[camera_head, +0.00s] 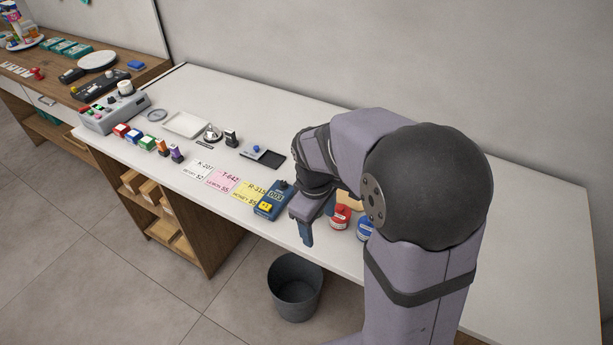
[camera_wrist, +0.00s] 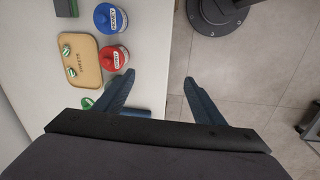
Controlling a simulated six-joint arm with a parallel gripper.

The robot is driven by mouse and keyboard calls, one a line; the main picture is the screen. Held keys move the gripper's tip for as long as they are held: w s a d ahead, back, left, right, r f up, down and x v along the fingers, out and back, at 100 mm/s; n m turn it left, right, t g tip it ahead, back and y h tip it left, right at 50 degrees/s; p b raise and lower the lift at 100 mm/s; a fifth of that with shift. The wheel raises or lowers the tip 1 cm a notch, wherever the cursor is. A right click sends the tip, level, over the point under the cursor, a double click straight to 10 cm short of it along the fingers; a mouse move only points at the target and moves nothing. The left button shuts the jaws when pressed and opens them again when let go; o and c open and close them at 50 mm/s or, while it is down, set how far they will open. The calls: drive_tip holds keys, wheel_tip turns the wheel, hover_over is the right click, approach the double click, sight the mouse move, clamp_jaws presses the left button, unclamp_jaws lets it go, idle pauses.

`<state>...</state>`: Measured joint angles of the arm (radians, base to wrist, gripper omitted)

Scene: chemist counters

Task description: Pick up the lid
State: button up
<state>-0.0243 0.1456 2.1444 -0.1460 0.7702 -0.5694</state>
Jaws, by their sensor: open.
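The lid cannot be picked out for certain. In the wrist view, a red jar (camera_wrist: 114,57) and a blue jar (camera_wrist: 110,18), each with a cap or top, stand at the counter's edge. A small green-and-white piece (camera_wrist: 87,103) lies left of my gripper's left finger, partly hidden. My gripper (camera_wrist: 158,80) is open and empty, with the floor showing between its fingers, at the counter's front edge. In the head view, my gripper (camera_head: 306,228) hangs by the front edge, left of the red jar (camera_head: 340,216) and the blue jar (camera_head: 365,229).
A tan board (camera_wrist: 83,60) with two small green-topped pieces lies behind the jars. A dark blue box (camera_head: 272,200) and a yellow card (camera_head: 248,192) lie left of my gripper. A grey bin (camera_head: 295,286) stands on the floor below. The counter's right part is clear.

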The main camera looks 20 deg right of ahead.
drive_tip(key=w+f+n+t+h+b, duration=0.1)
drive_tip(key=w+f+n+b, duration=0.1)
drive_tip(key=w+n, duration=0.4)
drive_tip(key=w+d+f+n+t+h+b, duration=0.1)
drive_tip(key=w+n, duration=0.5)
drive_tip(key=w, duration=0.6)
drive_tip(key=w+d+f+n+t+h+b, duration=0.1)
drive_tip(key=w+f+n+b, duration=0.2)
drive_tip(key=w+n, duration=0.4)
drive_tip(key=shift+w+d+f, duration=0.1)
drive_tip(key=shift+w+d, duration=0.05)
drive_tip(key=shift+w, duration=0.5)
drive_tip(key=shift+w+d+f, duration=0.1)
drive_tip(key=shift+w, duration=0.55)
drive_tip(key=shift+p+x, duration=1.45)
drive_tip(key=shift+x, duration=2.15)
drive_tip(key=c, duration=1.1)
